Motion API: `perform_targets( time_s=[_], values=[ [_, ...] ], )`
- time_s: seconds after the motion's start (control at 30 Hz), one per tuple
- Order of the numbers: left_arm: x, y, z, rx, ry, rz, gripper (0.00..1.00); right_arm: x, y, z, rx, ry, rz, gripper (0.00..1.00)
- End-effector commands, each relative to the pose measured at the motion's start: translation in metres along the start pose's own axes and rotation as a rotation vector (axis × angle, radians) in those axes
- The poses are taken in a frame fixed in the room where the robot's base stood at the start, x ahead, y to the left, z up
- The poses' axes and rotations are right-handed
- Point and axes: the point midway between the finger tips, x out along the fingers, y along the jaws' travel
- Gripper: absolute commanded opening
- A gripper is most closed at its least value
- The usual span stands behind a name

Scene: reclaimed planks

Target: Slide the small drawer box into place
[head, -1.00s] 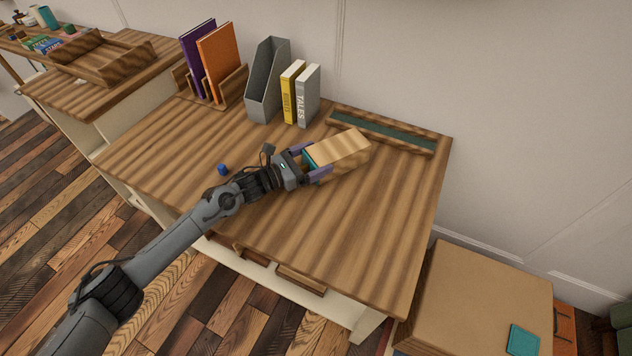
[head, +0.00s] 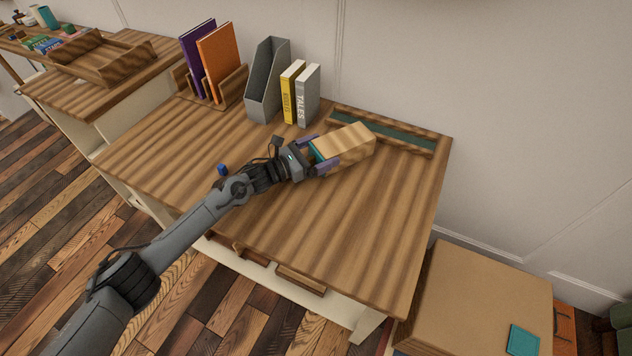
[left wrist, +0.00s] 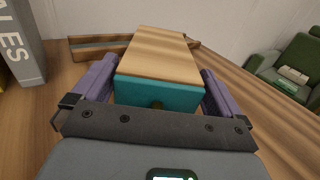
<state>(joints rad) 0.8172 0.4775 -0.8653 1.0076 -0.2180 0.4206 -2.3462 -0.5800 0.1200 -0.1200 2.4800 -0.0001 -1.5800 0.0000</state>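The small drawer box (head: 347,145) is a light wood-grained block with a teal end face (left wrist: 158,93) that has a small dark knob. My left gripper (head: 322,152) has its purple fingers along both sides of the box at its teal end. In the left wrist view the fingers (left wrist: 158,88) appear to press on the box's sides. The box's far end points to the long wooden holder with a dark green inside (head: 385,131) at the back of the desk. Whether its underside touches the desk is hard to tell. My right gripper is not in view.
Yellow (head: 291,92) and grey (head: 307,96) books, a grey file holder (head: 267,80) and a rack with purple and orange books (head: 218,62) stand along the back. A small blue object (head: 222,169) lies beside my left arm. The desk's front right (head: 345,230) is clear.

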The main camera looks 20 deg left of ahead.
Motion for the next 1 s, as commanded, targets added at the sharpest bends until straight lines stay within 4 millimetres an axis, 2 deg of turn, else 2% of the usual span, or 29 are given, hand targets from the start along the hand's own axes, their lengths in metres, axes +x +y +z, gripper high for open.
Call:
perform_targets(
  time_s=[0.27, 0.5, 0.7, 1.0],
  values=[
    [-0.009, 0.001, 0.003, 0.001, -0.001, 0.001, 1.0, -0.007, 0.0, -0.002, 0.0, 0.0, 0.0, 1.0],
    [-0.043, 0.001, 0.004, 0.001, 0.0, 0.001, 1.0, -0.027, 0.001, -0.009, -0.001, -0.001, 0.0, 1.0],
    [-0.064, 0.001, 0.003, 0.001, -0.001, 0.001, 1.0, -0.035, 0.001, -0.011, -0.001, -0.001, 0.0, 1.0],
    [-0.07, 0.0, 0.001, 0.001, -0.003, 0.0, 1.0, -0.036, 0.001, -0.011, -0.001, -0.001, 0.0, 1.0]
  ],
)
